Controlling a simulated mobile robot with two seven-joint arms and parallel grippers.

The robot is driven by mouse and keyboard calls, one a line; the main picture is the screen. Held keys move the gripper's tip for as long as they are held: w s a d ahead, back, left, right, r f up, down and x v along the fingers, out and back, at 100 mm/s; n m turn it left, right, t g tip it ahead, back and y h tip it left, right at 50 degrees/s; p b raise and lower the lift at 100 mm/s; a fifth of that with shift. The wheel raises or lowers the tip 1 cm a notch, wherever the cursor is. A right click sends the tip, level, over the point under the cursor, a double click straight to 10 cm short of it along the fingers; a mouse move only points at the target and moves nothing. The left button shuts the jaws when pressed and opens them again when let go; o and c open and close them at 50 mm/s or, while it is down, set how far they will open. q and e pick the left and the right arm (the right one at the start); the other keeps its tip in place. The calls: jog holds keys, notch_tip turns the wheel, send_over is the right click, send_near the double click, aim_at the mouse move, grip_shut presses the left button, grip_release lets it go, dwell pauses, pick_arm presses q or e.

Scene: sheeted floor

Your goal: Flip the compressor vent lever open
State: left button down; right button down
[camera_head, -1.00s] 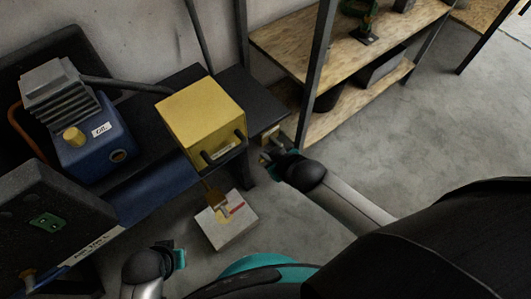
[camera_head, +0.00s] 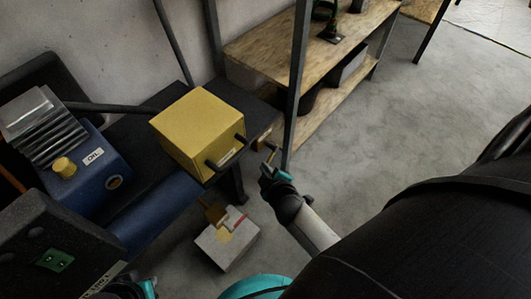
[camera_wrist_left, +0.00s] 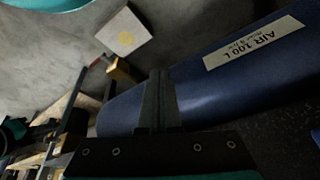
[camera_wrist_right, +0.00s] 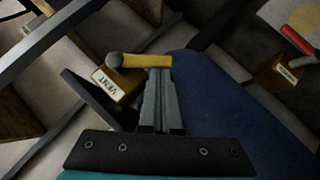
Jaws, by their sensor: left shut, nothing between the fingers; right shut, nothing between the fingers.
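The vent lever (camera_wrist_right: 142,61) is a yellow bar with a round knob at its left end. It lies crosswise beside a brass block (camera_wrist_right: 120,84) labelled VENT in the right wrist view. My right gripper (camera_wrist_right: 159,72) is shut and empty, its tips at the lever's right part; whether they touch cannot be told. In the head view my right gripper (camera_head: 268,167) is at the right end of the compressor, and the lever shows small there. My left gripper (camera_wrist_left: 158,73) is shut and empty over the blue air tank (camera_wrist_left: 220,75); its arm barely shows at the head view's bottom edge.
A yellow box (camera_head: 198,132) stands on the dark platform above the tank (camera_head: 160,218). A brass valve with a red handle (camera_head: 216,212) sits over a pale block (camera_head: 228,243). A wooden shelf with a dark post (camera_head: 298,80) stands close behind my right gripper. Floor at right is clear.

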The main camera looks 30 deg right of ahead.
pick_arm(q)
jog(key=shift+r+b, duration=0.6)
jog(key=shift+r, duration=0.9)
pick_arm(e)
jog(key=shift+w+d+f, duration=0.15)
jog(key=shift+d+f, duration=0.3)
jog(key=shift+f, duration=0.3)
jog(key=shift+w+d+f, duration=0.15)
jog(key=shift+d+f, duration=0.35)
jog(key=shift+f, duration=0.2)
jog(key=shift+w+d+f, duration=0.15)
jog(key=shift+d+f, duration=0.3)
jog(key=shift+f, duration=0.3)
jog(key=shift+d, duration=0.1)
pick_arm(q)
jog(key=shift+r, duration=0.1)
